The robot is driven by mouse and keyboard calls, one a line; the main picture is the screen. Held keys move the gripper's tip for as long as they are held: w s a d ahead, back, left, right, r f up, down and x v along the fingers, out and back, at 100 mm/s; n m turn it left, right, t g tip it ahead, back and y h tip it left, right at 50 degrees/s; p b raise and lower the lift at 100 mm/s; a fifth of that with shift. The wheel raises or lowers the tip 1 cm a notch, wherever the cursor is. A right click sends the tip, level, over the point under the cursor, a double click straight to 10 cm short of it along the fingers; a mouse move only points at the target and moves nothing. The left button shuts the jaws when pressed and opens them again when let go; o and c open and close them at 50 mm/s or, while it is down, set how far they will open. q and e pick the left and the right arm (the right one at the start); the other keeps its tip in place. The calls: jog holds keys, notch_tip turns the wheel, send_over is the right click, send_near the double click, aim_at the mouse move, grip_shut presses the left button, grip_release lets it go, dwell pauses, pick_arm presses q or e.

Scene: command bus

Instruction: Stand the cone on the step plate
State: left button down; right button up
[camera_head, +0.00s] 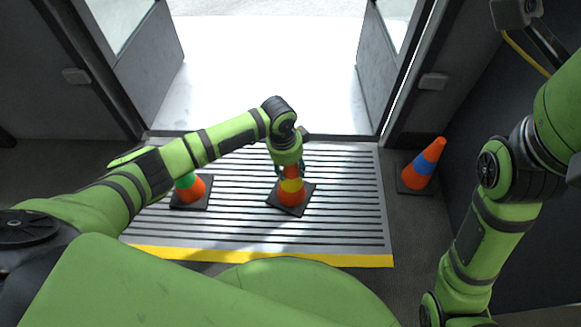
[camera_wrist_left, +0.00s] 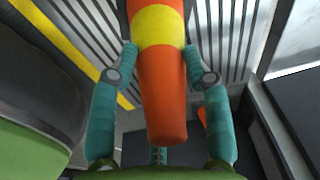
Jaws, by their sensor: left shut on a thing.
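The step plate (camera_head: 345,222) is a ribbed metal panel with a yellow front edge in the doorway. My left gripper (camera_head: 290,172) is shut on an orange cone with a yellow band (camera_head: 291,188), gripping its upper part from above. That cone is upright over the right half of the plate, its black square base at or very near the surface; I cannot tell if it touches. In the left wrist view the teal fingers (camera_wrist_left: 160,55) are on both sides of the cone (camera_wrist_left: 162,95). My right gripper is out of view.
A cone with a green band (camera_head: 193,187) stands on the plate's left part, partly behind my left arm. A cone with a blue band (camera_head: 422,165) stands on the dark floor right of the plate. Open doors (camera_head: 142,62) flank the bright doorway.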

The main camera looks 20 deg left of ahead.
pick_arm(q)
jog(key=shift+f, duration=0.1)
jog(key=c, duration=0.5)
grip_release()
jog(key=shift+c, duration=0.2)
